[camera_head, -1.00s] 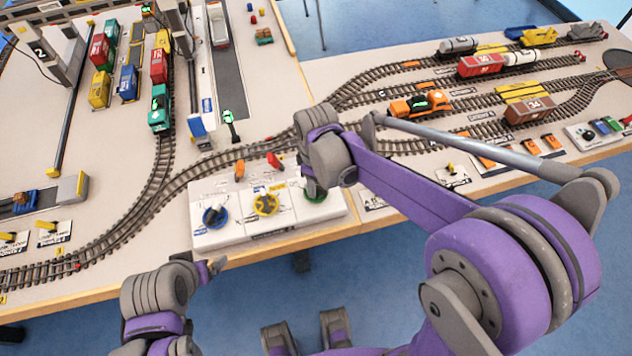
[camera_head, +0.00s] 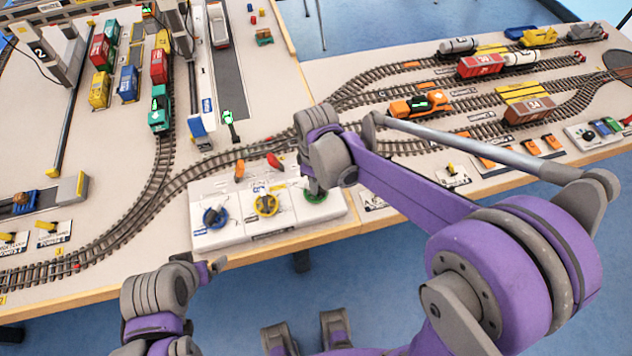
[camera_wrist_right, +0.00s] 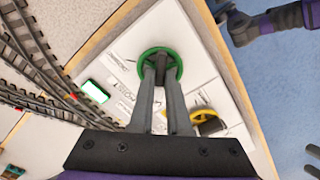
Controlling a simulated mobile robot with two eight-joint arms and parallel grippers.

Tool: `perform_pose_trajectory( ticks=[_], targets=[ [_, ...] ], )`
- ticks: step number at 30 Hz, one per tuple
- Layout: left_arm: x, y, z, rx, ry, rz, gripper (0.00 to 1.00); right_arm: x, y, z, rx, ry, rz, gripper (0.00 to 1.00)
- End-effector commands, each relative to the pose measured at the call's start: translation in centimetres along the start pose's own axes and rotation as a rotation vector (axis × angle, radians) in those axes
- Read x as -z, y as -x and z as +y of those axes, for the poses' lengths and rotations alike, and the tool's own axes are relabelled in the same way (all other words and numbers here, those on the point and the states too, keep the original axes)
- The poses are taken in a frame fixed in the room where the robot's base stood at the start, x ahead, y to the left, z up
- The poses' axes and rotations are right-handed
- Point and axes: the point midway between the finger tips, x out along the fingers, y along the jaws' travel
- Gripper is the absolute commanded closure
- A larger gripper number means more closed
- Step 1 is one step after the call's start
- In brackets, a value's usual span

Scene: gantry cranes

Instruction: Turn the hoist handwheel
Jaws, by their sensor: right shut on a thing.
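The control panel (camera_head: 235,240) near the table's front edge carries a blue handwheel (camera_head: 215,217), a yellow handwheel (camera_head: 266,204) and a green handwheel (camera_head: 316,196). My right gripper reaches down onto the green handwheel. In the right wrist view the fingers (camera_wrist_right: 160,70) are shut on the dark grip across the middle of the green handwheel (camera_wrist_right: 172,58). The yellow handwheel (camera_wrist_right: 203,116) shows beside the fingers there. My left gripper (camera_head: 215,266) hangs in front of the table edge, apart from the panel. Its jaws are too small to judge.
Tracks with a green locomotive (camera_head: 160,112) and an orange locomotive (camera_head: 418,104) run behind the panel. Crane posts (camera_head: 180,30) stand at the back left. Open floor lies in front of the table.

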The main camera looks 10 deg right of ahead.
Motion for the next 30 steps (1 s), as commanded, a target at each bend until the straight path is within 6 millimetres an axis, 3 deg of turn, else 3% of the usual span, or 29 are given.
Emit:
perform_pose_trajectory(
  ticks=[8, 30],
  targets=[
    [-0.2, -0.3, 0.0, 0.000, 0.000, -0.002, 0.00, 0.0, 0.0, 0.0, 0.000, -0.169, 0.000, 1.00],
    [-0.8, -1.1, 0.0, 0.000, 0.000, -0.005, 0.00, 0.0, 0.0, 0.0, 0.000, -0.854, 0.000, 1.00]
  ],
)
